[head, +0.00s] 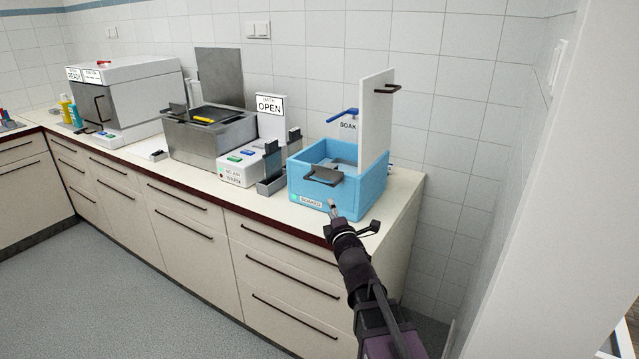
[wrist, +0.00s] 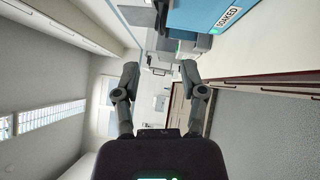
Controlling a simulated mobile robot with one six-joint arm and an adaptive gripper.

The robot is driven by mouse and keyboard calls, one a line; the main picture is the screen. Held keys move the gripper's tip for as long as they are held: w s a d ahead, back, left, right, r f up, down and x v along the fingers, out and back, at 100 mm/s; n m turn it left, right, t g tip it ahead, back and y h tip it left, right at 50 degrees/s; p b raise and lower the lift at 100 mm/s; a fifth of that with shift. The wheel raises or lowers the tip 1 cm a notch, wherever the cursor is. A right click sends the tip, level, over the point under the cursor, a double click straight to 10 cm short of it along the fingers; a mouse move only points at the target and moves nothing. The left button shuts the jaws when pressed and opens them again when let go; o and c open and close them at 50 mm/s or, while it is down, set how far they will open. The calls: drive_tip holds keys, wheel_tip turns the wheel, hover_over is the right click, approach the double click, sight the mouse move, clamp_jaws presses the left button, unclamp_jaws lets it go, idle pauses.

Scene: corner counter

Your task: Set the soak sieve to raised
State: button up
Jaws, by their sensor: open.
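The blue soak tub (head: 365,195) stands at the right end of the counter, its front label reading SOAKED. The soak sieve's dark grey handle (head: 324,176) juts out at the tub's front rim; the rest of the sieve is mostly hidden inside by the walls. The tub's white lid (head: 376,120) stands upright. My gripper (head: 352,217) is open and empty, in front of and below the tub, apart from the handle. In the wrist view my gripper (wrist: 160,72) has its fingers spread, with the tub (wrist: 205,14) at the upper right.
A blue tap (head: 343,115) is above the tub on the wall. To the left stand a white control box (head: 238,170), a steel bath (head: 190,145) marked OPEN and a white-lidded oven-like unit (head: 120,95). Drawers with dark handles front the counter. A wall closes the right side.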

sight(319, 182)
drive_tip(key=p+x, duration=0.1)
drive_tip(key=x, duration=1.2)
drive_tip(key=shift+w+a+p, duration=0.15)
drive_tip(key=shift+w+p, duration=0.15)
drive_tip(key=shift+p, duration=0.1)
clamp_jaws()
